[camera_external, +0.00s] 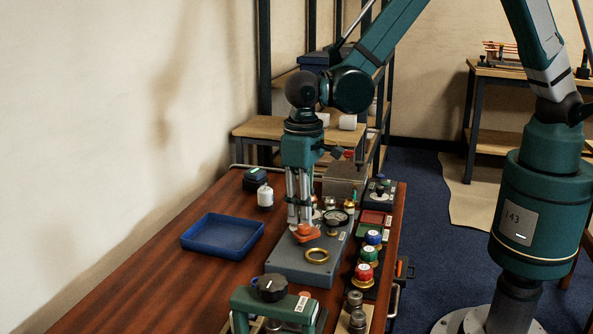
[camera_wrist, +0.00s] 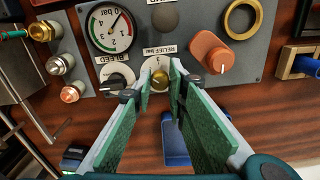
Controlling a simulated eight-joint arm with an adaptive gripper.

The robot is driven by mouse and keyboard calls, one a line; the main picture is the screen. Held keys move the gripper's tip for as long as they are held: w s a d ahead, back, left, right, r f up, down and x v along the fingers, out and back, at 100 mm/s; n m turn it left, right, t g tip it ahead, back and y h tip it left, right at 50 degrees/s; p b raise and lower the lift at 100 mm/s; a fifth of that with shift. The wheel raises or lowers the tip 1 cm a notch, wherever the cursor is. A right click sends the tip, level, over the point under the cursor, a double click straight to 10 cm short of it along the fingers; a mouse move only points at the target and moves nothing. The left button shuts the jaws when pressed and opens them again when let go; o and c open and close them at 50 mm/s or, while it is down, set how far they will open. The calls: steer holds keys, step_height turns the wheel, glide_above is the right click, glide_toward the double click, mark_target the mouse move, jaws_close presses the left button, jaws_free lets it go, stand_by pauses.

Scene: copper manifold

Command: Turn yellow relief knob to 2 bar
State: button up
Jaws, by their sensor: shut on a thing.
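The yellow relief knob (camera_wrist: 159,79) sits on a round white dial at the panel's edge, beside a "RELIEF bar" label, in the wrist view. My gripper (camera_wrist: 161,84) has its green-padded fingers on either side of it, shut on it. The dial's numbers are too small to read. In the external view my gripper (camera_external: 302,224) points straight down at the grey panel (camera_external: 290,268) and the relief knob is hidden. The pressure gauge (camera_wrist: 110,28) has a dark needle slanting up and right; I cannot tell its exact reading.
Close to the relief knob are a black bleed knob (camera_wrist: 117,79) and an orange knob (camera_wrist: 210,53). A brass ring (camera_wrist: 240,19) is on the panel. Copper-coloured fittings (camera_wrist: 70,93) lie left. A blue tray (camera_external: 222,254) stands on the wooden table, with bare wood in front.

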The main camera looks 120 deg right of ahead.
steer(key=n, duration=0.4)
steer(key=shift+d+n, duration=0.1)
steer(key=shift+n, duration=0.2)
steer(key=shift+n+b, duration=0.3)
steer(key=shift+n, duration=1.4)
steer(key=o, duration=0.9)
steer(key=shift+r, duration=0.1)
steer(key=shift+r, duration=5.9)
